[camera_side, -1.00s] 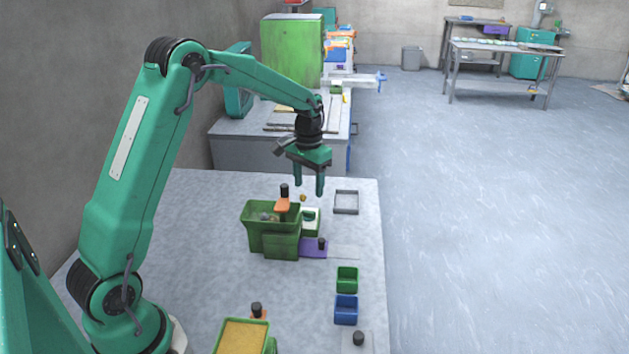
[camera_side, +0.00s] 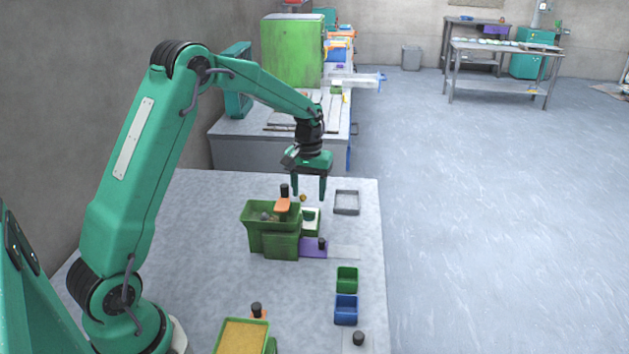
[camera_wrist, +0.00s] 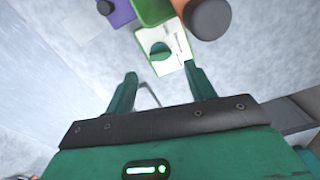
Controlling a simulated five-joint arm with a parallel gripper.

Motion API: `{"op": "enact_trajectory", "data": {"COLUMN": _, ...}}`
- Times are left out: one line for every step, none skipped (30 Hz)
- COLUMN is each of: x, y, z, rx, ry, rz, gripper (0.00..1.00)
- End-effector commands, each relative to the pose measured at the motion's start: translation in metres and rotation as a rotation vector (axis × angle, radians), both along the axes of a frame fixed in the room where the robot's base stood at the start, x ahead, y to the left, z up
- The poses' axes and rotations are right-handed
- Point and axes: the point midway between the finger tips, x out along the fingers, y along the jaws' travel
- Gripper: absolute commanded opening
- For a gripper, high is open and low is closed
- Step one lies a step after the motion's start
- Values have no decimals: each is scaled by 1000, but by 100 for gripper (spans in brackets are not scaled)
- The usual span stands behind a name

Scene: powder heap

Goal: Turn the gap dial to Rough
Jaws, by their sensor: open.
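The gap dial (camera_wrist: 160,50) is a round green knob on a white plate with dark marks, on the side of the green hopper machine (camera_side: 272,228). It also shows in the side view as a small green disc on white (camera_side: 309,216). I cannot read the plate's marks or the dial's setting. My gripper (camera_side: 309,195) is open and empty, pointing down above and behind the dial in the side view. In the wrist view my gripper (camera_wrist: 161,75) has its fingers spread, with the dial beyond the gap between the tips. They appear apart from it.
A black-topped orange handle (camera_side: 283,204) rises from the hopper. A purple piece (camera_side: 312,248) with a black knob is at its front. A grey square frame (camera_side: 346,202) lies to the right. Green (camera_side: 347,279) and blue (camera_side: 346,309) bins stand nearer.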

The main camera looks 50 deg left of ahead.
Motion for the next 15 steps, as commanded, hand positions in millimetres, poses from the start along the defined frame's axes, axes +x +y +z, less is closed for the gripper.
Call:
{"op": "enact_trajectory", "data": {"x": 0, "y": 0, "z": -6, "rx": -1, "ry": 1, "rz": 0, "gripper": 55}}
{"op": "enact_trajectory", "data": {"x": 0, "y": 0, "z": -10, "rx": 0, "ry": 2, "rz": 0, "gripper": 55}}
{"op": "enact_trajectory", "data": {"x": 0, "y": 0, "z": -15, "rx": 0, "ry": 2, "rz": 0, "gripper": 55}}
{"op": "enact_trajectory", "data": {"x": 0, "y": 0, "z": -19, "rx": 0, "ry": 2, "rz": 0, "gripper": 55}}
{"op": "enact_trajectory", "data": {"x": 0, "y": 0, "z": -23, "rx": 0, "ry": 2, "rz": -1, "gripper": 55}}
{"op": "enact_trajectory", "data": {"x": 0, "y": 0, "z": -28, "rx": 0, "ry": 2, "rz": -1, "gripper": 55}}
{"op": "enact_trajectory", "data": {"x": 0, "y": 0, "z": -31, "rx": 0, "ry": 2, "rz": -1, "gripper": 55}}
{"op": "enact_trajectory", "data": {"x": 0, "y": 0, "z": -35, "rx": -1, "ry": 1, "rz": -1, "gripper": 55}}
{"op": "enact_trajectory", "data": {"x": 0, "y": 0, "z": -39, "rx": 0, "ry": 2, "rz": -1, "gripper": 55}}
{"op": "enact_trajectory", "data": {"x": 0, "y": 0, "z": -42, "rx": 0, "ry": 2, "rz": -1, "gripper": 55}}
{"op": "enact_trajectory", "data": {"x": 0, "y": 0, "z": -45, "rx": -1, "ry": 1, "rz": -1, "gripper": 55}}
{"op": "enact_trajectory", "data": {"x": 0, "y": 0, "z": -48, "rx": 0, "ry": 0, "rz": -1, "gripper": 55}}
{"op": "enact_trajectory", "data": {"x": 0, "y": 0, "z": -50, "rx": 0, "ry": 0, "rz": -1, "gripper": 55}}
{"op": "enact_trajectory", "data": {"x": 0, "y": 0, "z": -52, "rx": -1, "ry": 1, "rz": -1, "gripper": 55}}
{"op": "enact_trajectory", "data": {"x": 0, "y": 0, "z": -54, "rx": -1, "ry": 1, "rz": -1, "gripper": 55}}
